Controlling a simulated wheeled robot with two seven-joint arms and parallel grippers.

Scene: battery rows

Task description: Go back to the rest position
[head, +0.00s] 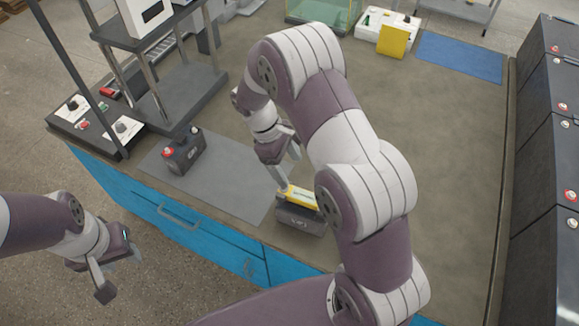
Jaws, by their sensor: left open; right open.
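My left gripper (118,268) is open and empty, in the air beyond the front edge of the table, over the floor. My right gripper (286,168) is open above the table. One of its fingers reaches down close to a yellow object (302,198) on top of a dark battery (300,222); I cannot tell whether they touch. My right arm hides part of the table behind it.
Another dark battery (184,150) stands on a grey mat (228,185). A control panel (100,122) and a test stand (170,95) are at the left. A blue mat (460,56) lies at the back. Dark battery blocks (541,215) line the right side.

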